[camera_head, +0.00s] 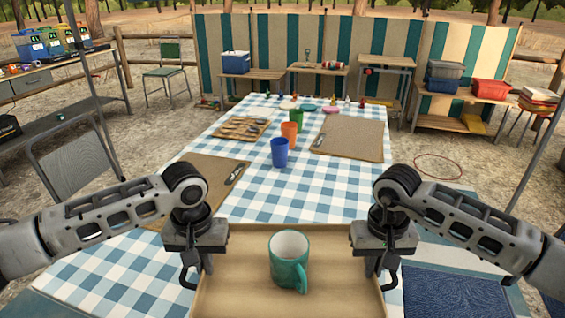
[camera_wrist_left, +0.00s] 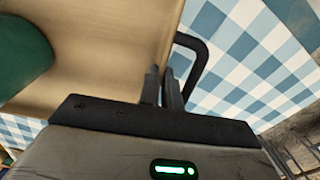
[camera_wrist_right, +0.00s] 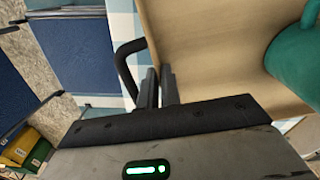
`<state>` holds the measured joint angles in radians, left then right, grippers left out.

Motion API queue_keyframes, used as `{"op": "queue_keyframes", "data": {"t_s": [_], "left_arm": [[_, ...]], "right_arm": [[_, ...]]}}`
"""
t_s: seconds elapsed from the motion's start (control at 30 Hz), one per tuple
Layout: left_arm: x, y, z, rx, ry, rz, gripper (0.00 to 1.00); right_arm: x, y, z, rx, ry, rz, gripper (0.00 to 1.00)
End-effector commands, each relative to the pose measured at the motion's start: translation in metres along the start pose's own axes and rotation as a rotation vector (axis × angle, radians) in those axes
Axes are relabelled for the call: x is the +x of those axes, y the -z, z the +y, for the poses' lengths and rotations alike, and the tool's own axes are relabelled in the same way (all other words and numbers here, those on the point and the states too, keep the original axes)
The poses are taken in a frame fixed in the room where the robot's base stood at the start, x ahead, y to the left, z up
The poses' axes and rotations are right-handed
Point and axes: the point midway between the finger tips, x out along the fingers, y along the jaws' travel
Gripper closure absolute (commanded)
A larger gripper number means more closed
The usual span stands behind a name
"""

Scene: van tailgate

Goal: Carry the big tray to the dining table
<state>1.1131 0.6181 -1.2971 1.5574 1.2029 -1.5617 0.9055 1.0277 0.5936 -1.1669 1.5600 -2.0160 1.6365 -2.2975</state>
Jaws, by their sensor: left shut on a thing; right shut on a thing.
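The big tray (camera_head: 250,245) is light wood with dark handles and lies level at the bottom centre of the head view. A green mug (camera_head: 290,262) stands upright on it. My left gripper (camera_head: 195,275) is shut on the tray's left handle, which also shows in the left wrist view (camera_wrist_left: 195,60). My right gripper (camera_head: 378,272) is shut on the right handle, visible in the right wrist view (camera_wrist_right: 125,70). The dining table (camera_head: 250,190) has a blue-and-white checked cloth. The tray is over its near end; I cannot tell if it touches the cloth.
Blue (camera_head: 279,153), orange (camera_head: 289,135) and green (camera_head: 296,120) cups stand mid-table. Brown boards lie at left (camera_head: 205,172) and right (camera_head: 352,138), with a cutlery tray (camera_head: 241,128) farther back. A chair (camera_head: 75,165) stands left. Bare cloth lies ahead of the tray.

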Motion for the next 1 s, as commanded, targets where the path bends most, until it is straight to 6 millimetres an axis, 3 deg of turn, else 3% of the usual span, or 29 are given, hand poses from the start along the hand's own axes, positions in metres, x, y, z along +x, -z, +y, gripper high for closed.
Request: {"op": "queue_keyframes", "data": {"t_s": [0.37, 1.0], "left_arm": [[0.005, 0.001, -0.002, -0.003, 0.004, 0.001, 1.0], [0.051, 0.001, -0.002, -0.003, 0.004, 0.001, 1.0]], "right_arm": [[0.005, 0.001, 0.002, 0.004, -0.005, 0.0, 1.0], [0.051, 0.001, 0.002, 0.003, -0.004, 0.0, 1.0]]}}
